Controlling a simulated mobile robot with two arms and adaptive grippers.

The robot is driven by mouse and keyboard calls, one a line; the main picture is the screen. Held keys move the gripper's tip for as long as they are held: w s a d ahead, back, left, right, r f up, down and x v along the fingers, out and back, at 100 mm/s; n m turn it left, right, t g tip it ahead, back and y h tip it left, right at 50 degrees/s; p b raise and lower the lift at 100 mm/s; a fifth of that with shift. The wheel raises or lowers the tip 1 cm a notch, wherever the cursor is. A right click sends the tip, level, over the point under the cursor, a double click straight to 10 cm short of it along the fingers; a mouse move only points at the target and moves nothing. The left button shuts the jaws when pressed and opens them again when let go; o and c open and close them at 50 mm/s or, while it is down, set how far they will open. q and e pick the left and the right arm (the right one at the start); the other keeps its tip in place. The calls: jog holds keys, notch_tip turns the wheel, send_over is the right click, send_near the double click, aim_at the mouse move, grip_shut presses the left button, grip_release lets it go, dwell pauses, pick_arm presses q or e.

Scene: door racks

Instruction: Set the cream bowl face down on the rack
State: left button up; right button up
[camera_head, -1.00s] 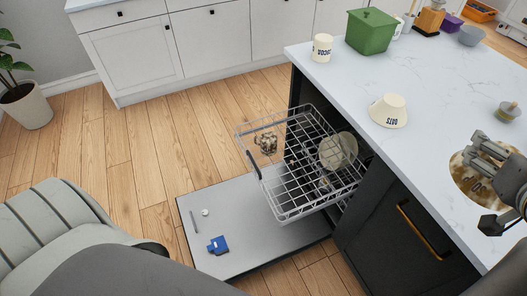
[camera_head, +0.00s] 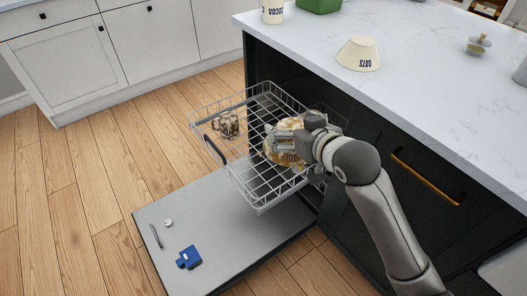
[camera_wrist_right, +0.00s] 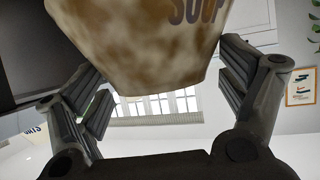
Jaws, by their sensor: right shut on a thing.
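A cream bowl (camera_head: 279,146) with brown stains and dark lettering is in my right gripper (camera_head: 290,137), over the right part of the pulled-out rack (camera_head: 242,163). In the right wrist view the same bowl (camera_wrist_right: 140,45) shows the letters SOUP and sits between the gripper's fingers. I cannot tell whether it touches the rack's wires. My right gripper and forearm hide part of the bowl and the rack behind it. My left gripper is not in view.
A glass mug (camera_head: 227,124) stands in the rack's left part. The open dishwasher door (camera_head: 215,235) lies below with a blue item (camera_head: 188,257) on it.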

notch_tip(320, 180, down, 14)
jog(key=a+n+y+b, duration=0.1)
jog(key=a+b, duration=0.1)
jog(key=b, duration=0.4)
jog(key=shift+g, duration=0.3)
jog(key=w+a+f+b, duration=0.1)
jog(key=w+f, duration=0.2)
jog(key=w, duration=0.1)
jog(key=w+a+f+b, duration=0.1)
jog(key=w+f+b, duration=0.1)
jog(key=w+f, duration=0.1)
jog(key=w+a+f+b, duration=0.1)
jog(key=w+f, duration=0.3)
jog(key=w, duration=0.1)
jog(key=shift+w+a, duration=0.25)
jog(key=shift+a, duration=0.1)
notch_tip(320, 180, down, 3)
jog(key=shift+r+b, duration=0.15)
jog(key=shift+b, duration=0.55)
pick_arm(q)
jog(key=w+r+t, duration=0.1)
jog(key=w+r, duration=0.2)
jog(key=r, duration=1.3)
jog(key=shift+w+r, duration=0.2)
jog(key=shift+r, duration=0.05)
pick_arm(e)
jog(key=shift+f, duration=0.25)
